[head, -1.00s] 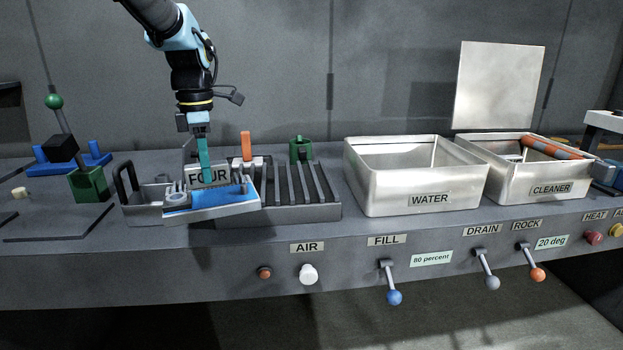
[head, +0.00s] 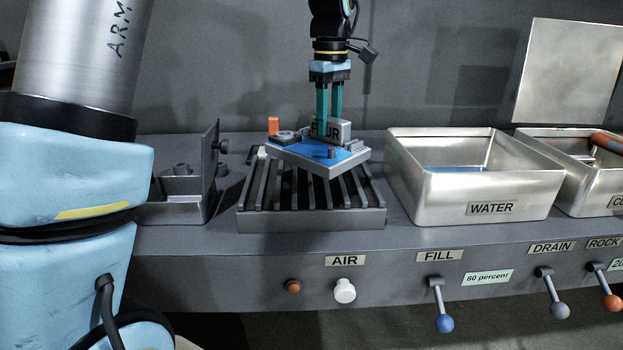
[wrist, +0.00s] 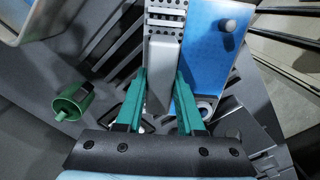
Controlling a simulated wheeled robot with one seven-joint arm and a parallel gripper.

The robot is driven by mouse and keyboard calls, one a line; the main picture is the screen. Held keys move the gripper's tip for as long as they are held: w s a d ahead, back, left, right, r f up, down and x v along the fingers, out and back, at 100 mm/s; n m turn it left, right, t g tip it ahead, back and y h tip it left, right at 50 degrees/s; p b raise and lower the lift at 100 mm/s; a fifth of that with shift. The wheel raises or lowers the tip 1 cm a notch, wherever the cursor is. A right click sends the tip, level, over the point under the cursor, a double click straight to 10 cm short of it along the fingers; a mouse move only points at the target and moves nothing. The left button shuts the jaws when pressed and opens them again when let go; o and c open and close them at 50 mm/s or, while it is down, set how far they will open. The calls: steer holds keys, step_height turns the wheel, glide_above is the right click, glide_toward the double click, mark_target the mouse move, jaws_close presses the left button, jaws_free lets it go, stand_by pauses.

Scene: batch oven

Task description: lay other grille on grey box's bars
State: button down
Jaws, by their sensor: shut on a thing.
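The grille, a flat grey slab with a blue face and an upright grey block marked FOUR (head: 348,163), is over the grey box's bars. It is turned at an angle to them and looks slightly tilted; I cannot tell whether it touches them. My gripper (head: 330,118) points down and is shut on the upright block. In the wrist view, the green fingers (wrist: 161,78) flank the grey block, with the grille's blue face (wrist: 207,52) on the right. The grey box (head: 310,219) has parallel bars running front to back. The grille hides the rear middle of the bars.
A grey holder with an upright plate (head: 211,172) stands left of the box. The WATER basin (head: 478,190) stands close on the right. An orange peg (head: 273,126) is behind the bars. A green cylinder (wrist: 72,104) shows in the wrist view. My arm covers the head view's left side.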

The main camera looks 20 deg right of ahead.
mark_target(343, 152)
steer(key=r+m, duration=0.1)
steer(key=m, duration=0.1)
steer(key=d+m, duration=0.1)
steer(key=m, duration=0.1)
steer(key=s+d+r+m, duration=0.1)
steer(key=m, duration=0.1)
steer(key=shift+s+r+b, duration=0.1)
steer(key=shift+r+b, duration=0.2)
steer(key=shift+b, duration=0.05)
steer(key=shift+s+d+r+m, duration=0.1)
steer(key=shift+d+r+m, duration=0.1)
steer(key=shift+m, duration=0.35)
steer(key=shift+s+d+r+m, duration=0.1)
steer(key=shift+r+m, duration=0.1)
steer(key=shift+m, duration=0.35)
steer(key=shift+s+f, duration=0.1)
steer(key=shift+f, duration=0.15)
steer(key=shift+m, duration=0.3)
step_height(343, 152, down, 9)
steer(key=shift+f+p, duration=0.15)
steer(key=shift+p, duration=0.5)
steer(key=shift+f, duration=0.15)
steer(key=c, duration=0.5)
jaws_free()
step_height(343, 152, up, 12)
steer(key=shift+r+b, duration=0.15)
steer(key=shift+b, duration=0.45)
